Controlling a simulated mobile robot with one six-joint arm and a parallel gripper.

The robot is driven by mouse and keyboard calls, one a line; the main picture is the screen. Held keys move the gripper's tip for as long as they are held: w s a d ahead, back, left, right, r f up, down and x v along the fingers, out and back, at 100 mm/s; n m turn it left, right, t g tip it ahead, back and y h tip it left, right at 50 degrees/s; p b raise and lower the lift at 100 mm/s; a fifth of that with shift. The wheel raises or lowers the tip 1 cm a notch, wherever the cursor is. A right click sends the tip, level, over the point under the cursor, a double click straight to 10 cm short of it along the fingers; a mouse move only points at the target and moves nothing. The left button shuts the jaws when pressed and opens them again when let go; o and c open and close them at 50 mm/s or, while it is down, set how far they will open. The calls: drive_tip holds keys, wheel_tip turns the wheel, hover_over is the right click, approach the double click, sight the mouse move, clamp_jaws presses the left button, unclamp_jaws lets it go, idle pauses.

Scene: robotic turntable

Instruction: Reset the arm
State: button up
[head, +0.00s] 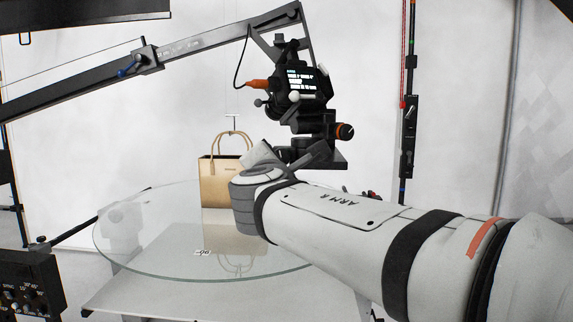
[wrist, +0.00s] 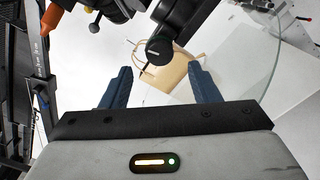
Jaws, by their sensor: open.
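My arm reaches in from the right in the head view, and its wrist end is in front of the glass turntable. My gripper (wrist: 160,82) is open in the wrist view, with its two dark blue fingers apart and nothing held between them. In the head view the fingers are hard to make out. A tan handbag (head: 212,180) stands upright on the turntable, partly hidden behind my arm. In the wrist view the handbag (wrist: 168,78) shows beyond the fingertips, partly covered by a black camera part.
A camera (head: 300,85) hangs from a boom (head: 180,55) just above my wrist. The round glass turntable (head: 150,245) has clear room at its left and front. A control box (head: 25,285) stands at lower left. A pole (head: 409,110) rises behind my arm.

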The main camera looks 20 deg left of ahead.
drive_tip(key=shift+s+d, duration=0.15)
drive_tip(key=shift+s, duration=0.5)
drive_tip(key=s+d+f+m+g+h+p, duration=0.1)
drive_tip(key=d+f+m+g+h+p, duration=0.15)
drive_tip(key=d+f+m, duration=0.45)
drive_tip(key=d+f+m+g+h+p, duration=0.1)
drive_tip(key=d+f+m+g+h, duration=0.2)
drive_tip(key=d, duration=0.8)
drive_tip(key=s+d+f+m+g+h+p, duration=0.1)
drive_tip(key=d+f+m+g+h+p, duration=0.1)
drive_tip(key=d+f+m, duration=0.5)
drive_tip(key=s+d+f+m+g+y+p, duration=0.1)
drive_tip(key=s+d+f+m+g, duration=0.1)
drive_tip(key=s+d+f+m, duration=0.1)
drive_tip(key=s+d+f+m+g+y+p, duration=0.1)
drive_tip(key=s+d+f+m+g, duration=0.2)
drive_tip(key=s, duration=0.5)
drive_tip(key=s+d+f+m+g+y+p, duration=0.1)
drive_tip(key=s+d+f+m+g, duration=0.1)
drive_tip(key=s+d+f+m, duration=0.1)
drive_tip(key=s+f+m, duration=0.1)
drive_tip(key=s+m, duration=0.1)
drive_tip(key=s, duration=0.1)
drive_tip(key=shift+s+d+m, duration=0.15)
drive_tip(key=shift+d+m, duration=0.1)
drive_tip(key=shift+m, duration=0.05)
drive_tip(key=shift+c, duration=0.3)
